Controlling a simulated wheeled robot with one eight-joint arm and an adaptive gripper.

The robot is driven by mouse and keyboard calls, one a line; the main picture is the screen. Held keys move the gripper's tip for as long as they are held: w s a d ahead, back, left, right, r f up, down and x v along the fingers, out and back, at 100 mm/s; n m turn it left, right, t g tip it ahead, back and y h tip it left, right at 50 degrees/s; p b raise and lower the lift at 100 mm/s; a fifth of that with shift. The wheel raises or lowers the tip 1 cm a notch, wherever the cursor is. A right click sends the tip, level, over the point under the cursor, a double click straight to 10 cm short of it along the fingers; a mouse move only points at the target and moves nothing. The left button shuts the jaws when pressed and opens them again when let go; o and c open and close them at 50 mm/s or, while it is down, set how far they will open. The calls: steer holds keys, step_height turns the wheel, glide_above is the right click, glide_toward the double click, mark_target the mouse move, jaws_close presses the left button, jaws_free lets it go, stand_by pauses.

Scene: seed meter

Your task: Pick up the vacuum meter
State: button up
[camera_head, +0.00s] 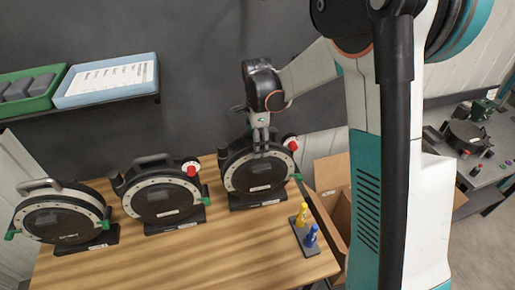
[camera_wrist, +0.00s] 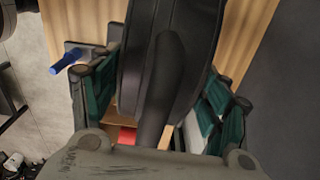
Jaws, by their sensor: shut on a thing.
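Three round black meters with pale rims stand in a row on the wooden table: a left one (camera_head: 62,222), a middle one (camera_head: 161,200) and a right one (camera_head: 257,174). Their labels are too small to read, so I cannot tell by name which is the vacuum meter. My gripper (camera_head: 261,145) points down at the top of the right meter. In the wrist view my gripper (camera_wrist: 157,108) has its green-padded fingers on either side of the meter's black handle (camera_wrist: 165,80), shut on it. The right meter stands upright, its base at or very near the tabletop.
A small dark tray with a yellow and a blue bottle (camera_head: 311,236) is at the table's right side. An open cardboard box (camera_head: 333,185) stands beyond that edge. Green and blue bins (camera_head: 108,80) sit on a wall shelf. The table front (camera_head: 190,262) is clear.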

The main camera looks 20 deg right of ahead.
step_height(320, 180, up, 18)
stand_by(0.4)
stand_by(0.6)
